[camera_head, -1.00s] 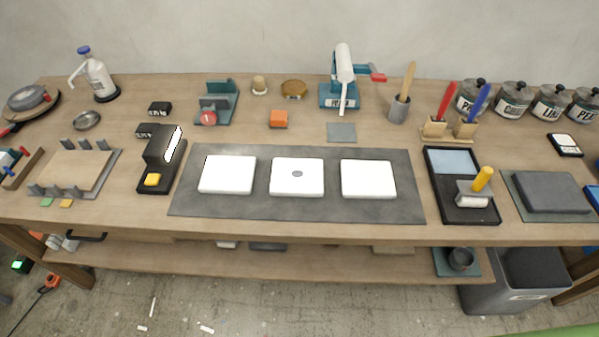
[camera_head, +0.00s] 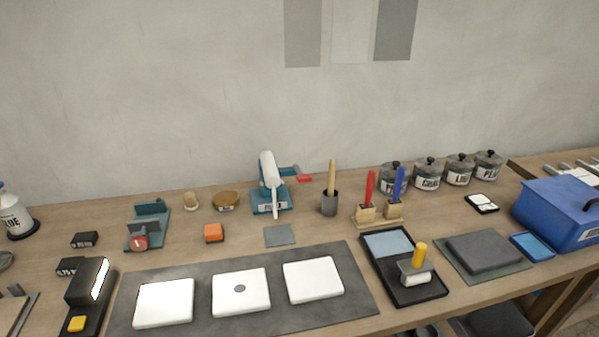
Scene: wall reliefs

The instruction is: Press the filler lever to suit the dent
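The filler dispenser (camera_head: 270,188) stands at the back middle of the bench, a teal base with a white tube tilted upright. Its lever (camera_head: 304,179) has a red end and sticks out to the right. A small grey square plate (camera_head: 280,235) lies in front of it. Three white tiles (camera_head: 241,293) lie in a row on a dark grey mat (camera_head: 347,272). Neither of my grippers is in view.
An inking tray (camera_head: 377,278) with a yellow-handled roller (camera_head: 417,266) is right of the mat. Red and blue tools (camera_head: 369,187) stand in wooden blocks behind it. Labelled jars (camera_head: 428,174) line the back. A blue toolbox (camera_head: 561,213) is at the right. Grey panels (camera_head: 396,30) hang on the wall.

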